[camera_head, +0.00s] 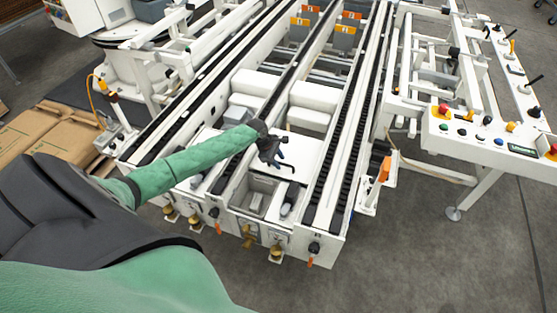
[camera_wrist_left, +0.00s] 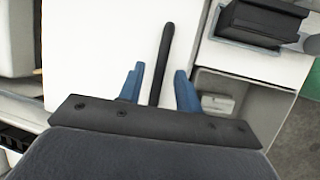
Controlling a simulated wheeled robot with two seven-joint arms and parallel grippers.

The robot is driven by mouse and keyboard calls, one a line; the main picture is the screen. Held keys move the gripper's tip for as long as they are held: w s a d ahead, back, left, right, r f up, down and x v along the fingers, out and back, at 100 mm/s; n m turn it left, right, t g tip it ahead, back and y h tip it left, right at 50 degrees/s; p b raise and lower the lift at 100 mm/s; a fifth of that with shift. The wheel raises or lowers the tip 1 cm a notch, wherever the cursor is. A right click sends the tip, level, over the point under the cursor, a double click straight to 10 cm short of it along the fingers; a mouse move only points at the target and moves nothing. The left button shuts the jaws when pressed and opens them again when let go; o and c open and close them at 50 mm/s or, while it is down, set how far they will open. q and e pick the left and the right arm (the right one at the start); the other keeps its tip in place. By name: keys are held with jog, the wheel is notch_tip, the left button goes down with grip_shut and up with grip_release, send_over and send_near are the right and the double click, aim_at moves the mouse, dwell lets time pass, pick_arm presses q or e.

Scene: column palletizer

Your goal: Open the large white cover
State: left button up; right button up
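The large white cover (camera_head: 305,152) is a flat white panel between the conveyor rails, and it looks closed. It fills much of the left wrist view (camera_wrist_left: 95,45). A slim black bar handle (camera_wrist_left: 166,45) stands out against it there. My left gripper (camera_head: 278,161) is over the cover. In the left wrist view its blue fingers (camera_wrist_left: 159,72) are apart, one on each side of the bar, with gaps visible. I cannot tell how deep the bar sits between them. The gripper hides part of the cover. My right gripper is not in view.
Black chain rails (camera_head: 340,150) run along both sides of the cover. An open bay (camera_head: 256,195) lies in front of it. A control panel (camera_head: 490,135) with buttons stands at the right. Cardboard stacks (camera_head: 65,135) lie at the left. Floor at front right (camera_head: 440,260) is clear.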

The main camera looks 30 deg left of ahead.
aim_at(286, 154)
pick_arm(q)
grip_shut()
